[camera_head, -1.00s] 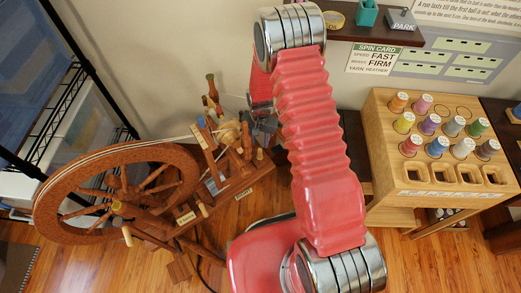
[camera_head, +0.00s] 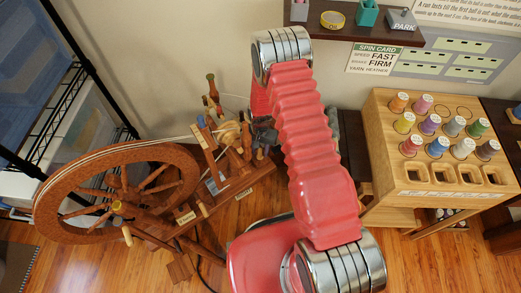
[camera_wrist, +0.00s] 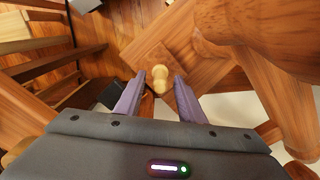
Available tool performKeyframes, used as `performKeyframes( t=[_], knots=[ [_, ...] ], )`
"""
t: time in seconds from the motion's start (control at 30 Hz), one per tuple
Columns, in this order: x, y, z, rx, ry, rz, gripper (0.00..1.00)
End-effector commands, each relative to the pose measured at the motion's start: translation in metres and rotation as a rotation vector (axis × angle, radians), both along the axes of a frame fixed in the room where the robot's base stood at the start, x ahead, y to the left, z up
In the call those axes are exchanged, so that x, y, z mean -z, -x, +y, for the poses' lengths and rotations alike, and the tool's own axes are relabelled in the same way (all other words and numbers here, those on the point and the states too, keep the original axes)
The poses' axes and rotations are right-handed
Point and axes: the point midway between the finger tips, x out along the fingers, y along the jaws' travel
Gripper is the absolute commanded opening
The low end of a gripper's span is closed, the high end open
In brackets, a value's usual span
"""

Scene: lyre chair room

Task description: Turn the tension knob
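The wooden spinning wheel (camera_head: 118,190) stands on the floor at the left in the head view, with its big wheel and upright posts. In the wrist view, a small pale turned wooden knob (camera_wrist: 160,78) stands out from a wooden block (camera_wrist: 175,52); it looks like the tension knob. My gripper (camera_wrist: 158,80) is open, with one finger on each side of the knob's line. The knob shows between the fingertips, and gaps are seen on both sides. I cannot tell how deep it sits between them. In the head view my arm mostly hides the gripper.
A wooden rack (camera_head: 418,180) with several coloured thread spools stands at the right. A dark shelf (camera_head: 355,33) on the wall holds small items. A black wire rack (camera_head: 85,85) stands at the left. In the wrist view, thick turned wooden parts (camera_wrist: 265,30) are close on the right.

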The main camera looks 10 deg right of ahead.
Motion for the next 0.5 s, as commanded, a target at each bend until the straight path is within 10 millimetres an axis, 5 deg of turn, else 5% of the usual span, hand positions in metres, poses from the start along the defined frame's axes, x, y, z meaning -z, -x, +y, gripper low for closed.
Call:
performKeyframes(
  t=[0.5],
  knots=[
    [-0.0002, 0.0002, -0.0001, 0.0, 0.0, 0.0, 0.02]
  ],
)
